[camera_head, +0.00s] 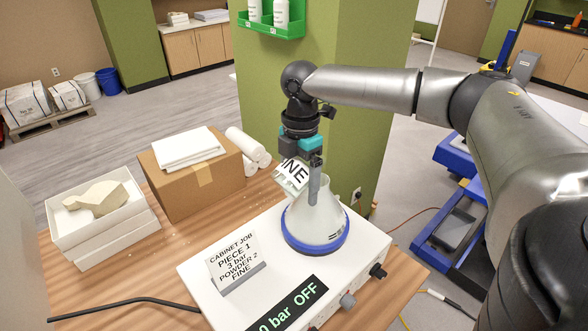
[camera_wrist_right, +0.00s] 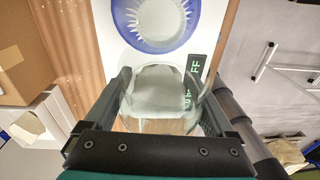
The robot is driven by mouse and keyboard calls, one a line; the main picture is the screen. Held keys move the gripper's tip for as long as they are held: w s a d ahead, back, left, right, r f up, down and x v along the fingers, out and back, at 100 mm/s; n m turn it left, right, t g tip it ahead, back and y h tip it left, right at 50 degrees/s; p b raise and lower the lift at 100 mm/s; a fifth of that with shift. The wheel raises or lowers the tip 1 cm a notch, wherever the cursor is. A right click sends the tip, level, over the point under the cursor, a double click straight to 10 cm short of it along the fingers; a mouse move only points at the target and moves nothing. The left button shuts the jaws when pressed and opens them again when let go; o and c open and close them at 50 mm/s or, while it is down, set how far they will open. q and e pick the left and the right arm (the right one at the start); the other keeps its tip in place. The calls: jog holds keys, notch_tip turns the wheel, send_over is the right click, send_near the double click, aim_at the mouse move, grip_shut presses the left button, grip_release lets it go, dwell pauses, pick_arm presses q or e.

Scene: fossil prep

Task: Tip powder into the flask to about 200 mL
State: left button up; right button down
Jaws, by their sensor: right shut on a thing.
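A pale cone-shaped flask (camera_head: 314,220) with a blue ring round its base stands on a white unit. It also shows in the right wrist view (camera_wrist_right: 157,20), at the top. My right gripper (camera_head: 314,178) is above the flask, shut on a clear jar whose white label (camera_head: 291,174) ends in "INE". The label is tilted. In the right wrist view the jar (camera_wrist_right: 160,95) sits between the two fingers, with pale powder visible inside. The powder level in the flask is not readable. My left gripper is not in view.
The white unit (camera_head: 215,290) carries a card (camera_head: 236,261) reading "PIECE 1, 3 bar, POWDER 2, FINE" and a display (camera_head: 288,305) reading "0 bar OFF". A cardboard box (camera_head: 193,187) and a white tray (camera_head: 75,233) with a fossil stand left. A green pillar (camera_head: 265,100) rises behind.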

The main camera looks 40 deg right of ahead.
jog(key=h, duration=0.2)
jog(key=d+h, duration=0.1)
jog(key=h, duration=0.1)
jog(key=shift+r, duration=0.2)
jog(key=h, duration=0.1)
jog(key=d+r+h, duration=0.1)
jog(key=r+h, duration=0.1)
jog(key=shift+w+d+t+h, duration=0.1)
jog(key=shift+d+t+h, duration=0.15)
jog(key=shift+t+h, duration=0.15)
jog(key=d+r+h, duration=0.1)
jog(key=r+h, duration=0.1)
jog(key=h, duration=0.1)
jog(key=d+r+h, duration=0.1)
jog(key=h, duration=0.1)
jog(key=shift+w+d+r, duration=0.15)
jog(key=shift+d+r, duration=0.05)
jog(key=shift+d, duration=0.1)
jog(key=shift+d+r+h, duration=0.15)
jog(key=shift+r+h, duration=0.05)
jog(key=shift+h, duration=0.2)
